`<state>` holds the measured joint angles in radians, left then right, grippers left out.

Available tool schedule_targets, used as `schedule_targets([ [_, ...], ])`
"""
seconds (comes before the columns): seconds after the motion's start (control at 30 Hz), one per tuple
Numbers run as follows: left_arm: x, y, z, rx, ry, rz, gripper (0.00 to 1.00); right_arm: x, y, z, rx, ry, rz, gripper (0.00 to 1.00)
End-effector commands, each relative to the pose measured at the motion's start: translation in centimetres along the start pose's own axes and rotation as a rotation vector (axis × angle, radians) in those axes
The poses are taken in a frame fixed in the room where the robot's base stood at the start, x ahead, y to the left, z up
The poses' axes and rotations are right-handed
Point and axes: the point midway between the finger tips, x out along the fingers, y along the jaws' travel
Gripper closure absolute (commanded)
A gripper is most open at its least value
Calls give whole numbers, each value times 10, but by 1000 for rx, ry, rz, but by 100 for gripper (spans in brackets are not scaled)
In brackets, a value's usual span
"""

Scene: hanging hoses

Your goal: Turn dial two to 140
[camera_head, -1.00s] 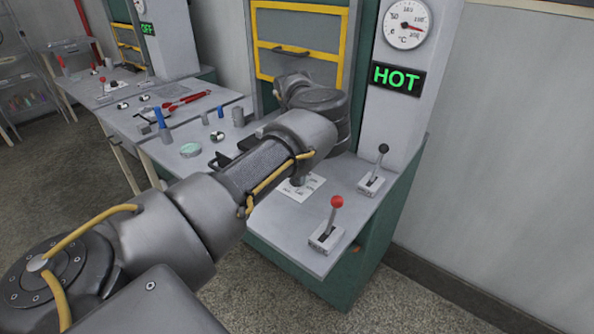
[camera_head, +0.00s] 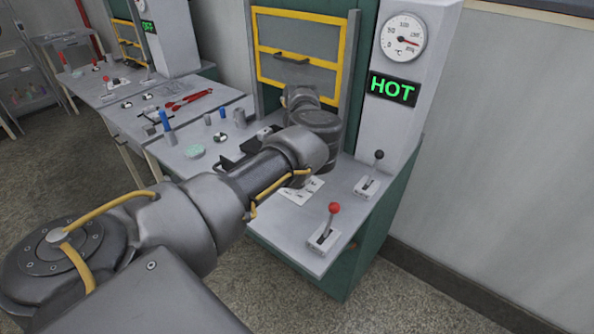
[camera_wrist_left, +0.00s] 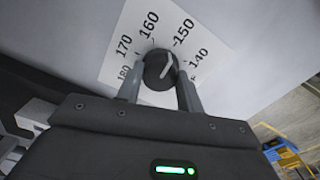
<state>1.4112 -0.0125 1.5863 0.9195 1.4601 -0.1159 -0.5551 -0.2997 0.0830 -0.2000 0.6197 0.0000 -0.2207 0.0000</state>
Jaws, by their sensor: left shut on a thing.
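In the left wrist view, a round black dial (camera_wrist_left: 160,70) with a pale pointer line sits on a white scale card (camera_wrist_left: 122,50) marked 140 to 180. The line points up and right, roughly toward the 150 mark. My left gripper (camera_wrist_left: 162,76) is shut on the dial, with one finger at each side. In the head view, my left arm covers this dial and the gripper; part of the white card (camera_head: 302,192) shows beside the arm. No dial number is readable. My right gripper is in neither view.
A red-knobbed lever (camera_head: 333,210) and a black-knobbed lever (camera_head: 378,156) stand on the bench right of the card. Behind are a round gauge (camera_head: 403,40), a green HOT sign (camera_head: 392,88) and a yellow-framed door (camera_head: 290,50). Small parts lie on the bench at left.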

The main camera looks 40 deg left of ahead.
Motion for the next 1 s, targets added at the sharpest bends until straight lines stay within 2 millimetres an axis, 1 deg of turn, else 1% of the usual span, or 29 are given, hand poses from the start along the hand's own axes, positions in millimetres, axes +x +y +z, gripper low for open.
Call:
schedule_targets([
  [0.03,-5,0,0,46,1,1,86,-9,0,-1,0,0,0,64],
  [0.6,-5,0,0,568,1,0,86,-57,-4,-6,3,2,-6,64],
  [0.8,-4,1,0,704,0,1,86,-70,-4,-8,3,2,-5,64],
  [1.0,-3,1,0,794,0,1,86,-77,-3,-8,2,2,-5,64],
])
